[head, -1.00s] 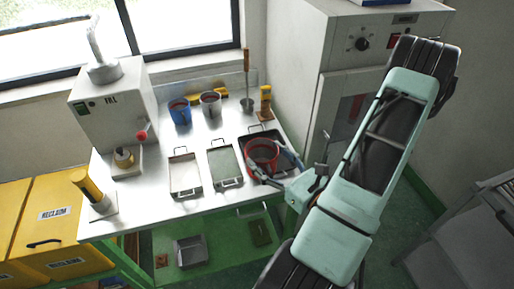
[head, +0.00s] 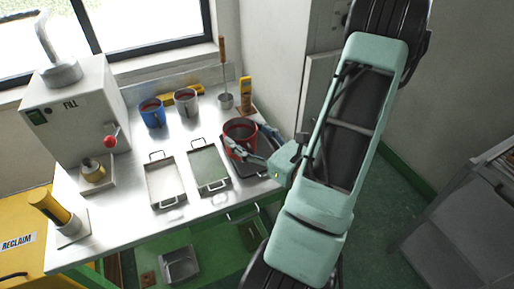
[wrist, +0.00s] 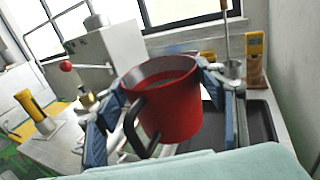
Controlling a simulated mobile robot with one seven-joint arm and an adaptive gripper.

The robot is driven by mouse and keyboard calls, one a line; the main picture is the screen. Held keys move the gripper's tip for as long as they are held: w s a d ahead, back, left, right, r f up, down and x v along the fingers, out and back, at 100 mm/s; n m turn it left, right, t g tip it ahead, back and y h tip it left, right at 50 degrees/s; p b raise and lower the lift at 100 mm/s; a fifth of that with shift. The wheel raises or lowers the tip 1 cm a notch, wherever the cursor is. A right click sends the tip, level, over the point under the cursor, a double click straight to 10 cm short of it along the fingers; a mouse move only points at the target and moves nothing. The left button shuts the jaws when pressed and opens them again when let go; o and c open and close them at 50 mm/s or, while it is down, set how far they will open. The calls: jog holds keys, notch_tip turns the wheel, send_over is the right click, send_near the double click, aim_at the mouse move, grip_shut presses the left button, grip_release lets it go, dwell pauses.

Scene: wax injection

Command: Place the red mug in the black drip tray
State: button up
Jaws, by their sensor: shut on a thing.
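The red mug (head: 240,136) is upright at the right end of the steel bench, over the back left part of the black drip tray (head: 262,165). My gripper (head: 254,146) is shut on the mug, one finger on each side. In the wrist view the red mug (wrist: 170,105) is close, with its dark handle toward the camera and something greyish inside. The black drip tray (wrist: 252,122) shows behind and to the right of it. I cannot tell whether the mug's base touches the tray, as the fingers and mug hide that spot.
Two metal trays with handles, one pale (head: 166,183) and one greenish (head: 208,167), lie left of the drip tray. A blue mug (head: 152,113), a grey mug (head: 186,102), a ladle (head: 225,98) and a yellow instrument (head: 245,92) stand behind. A wax machine (head: 75,105) stands at left.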

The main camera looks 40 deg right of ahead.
aim_at(250, 132)
jog(key=shift+w+d+f+b, duration=0.6)
jog(key=shift+d+f+b, duration=0.2)
jog(key=shift+b, duration=2.05)
jog(key=d+b, duration=0.1)
jog(key=b, duration=0.3)
jog(key=shift+w+f, duration=0.1)
jog(key=shift+w, duration=0.2)
jog(key=shift+b, duration=0.75)
jog(key=shift+w+d+f+b, duration=0.7)
jog(key=shift+d+f+b, duration=0.4)
jog(key=shift+f, duration=0.45)
jog(key=shift+w+d+f+b, duration=0.8)
jog(key=shift+f+b, duration=0.5)
jog(key=shift+f, duration=0.3)
jog(key=shift+w+d+f+b, duration=0.6)
jog(key=shift+d+f+b, duration=0.55)
jog(key=shift+f, duration=0.4)
jog(key=shift+a, duration=0.1)
jog(key=shift+f, duration=0.15)
jog(key=o, duration=1.6)
